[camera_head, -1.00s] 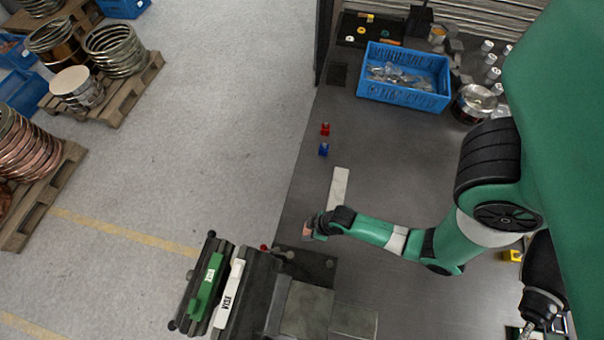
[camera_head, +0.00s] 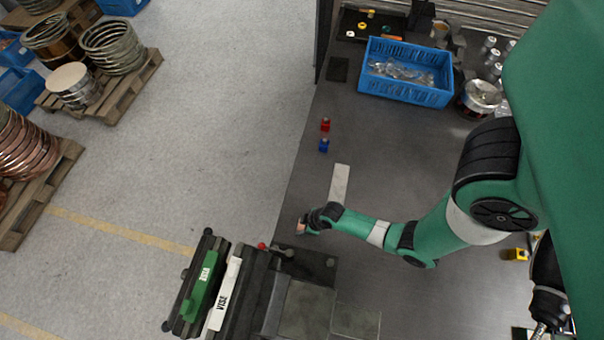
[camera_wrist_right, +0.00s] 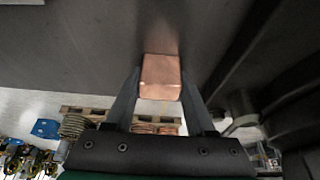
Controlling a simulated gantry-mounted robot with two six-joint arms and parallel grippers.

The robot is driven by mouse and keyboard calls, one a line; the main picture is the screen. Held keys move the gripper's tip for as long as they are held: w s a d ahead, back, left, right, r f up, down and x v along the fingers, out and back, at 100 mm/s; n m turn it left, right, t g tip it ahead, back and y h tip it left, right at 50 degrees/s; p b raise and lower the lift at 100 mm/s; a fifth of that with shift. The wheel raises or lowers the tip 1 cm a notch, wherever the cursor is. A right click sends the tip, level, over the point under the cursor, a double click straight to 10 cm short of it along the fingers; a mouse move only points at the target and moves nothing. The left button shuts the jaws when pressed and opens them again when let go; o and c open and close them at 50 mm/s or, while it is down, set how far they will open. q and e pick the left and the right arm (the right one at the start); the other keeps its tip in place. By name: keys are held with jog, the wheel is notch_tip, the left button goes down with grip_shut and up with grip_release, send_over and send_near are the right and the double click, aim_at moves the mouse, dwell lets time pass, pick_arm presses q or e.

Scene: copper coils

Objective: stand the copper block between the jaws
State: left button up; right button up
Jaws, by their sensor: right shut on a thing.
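The copper block (camera_wrist_right: 160,77) is held between the two fingers of my right gripper (camera_wrist_right: 162,92) in the right wrist view. In the head view my right gripper (camera_head: 301,227) shows small, with the copper tint at its tip, above the bench's left edge and up-right of the vise. The vise (camera_head: 216,288) stands at the bottom left, with a green jaw piece (camera_head: 200,287) and a white jaw piece (camera_head: 226,293) side by side. The block is apart from the vise. Another wrist of mine shows at the lower right edge, its gripper (camera_head: 540,329) cut off by the frame.
A pale flat bar (camera_head: 340,182) lies just beyond the right gripper. A red block (camera_head: 325,125) and a blue block (camera_head: 324,146) stand farther up. A blue crate (camera_head: 404,93) is at the back. Bare bench lies between.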

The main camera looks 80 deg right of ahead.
jog(key=o, duration=1.3)
jog(key=shift+c, duration=0.2)
jog(key=shift+r, duration=0.2)
jog(key=p+v, duration=0.6)
jog(key=v, duration=0.6)
jog(key=shift+w, duration=0.1)
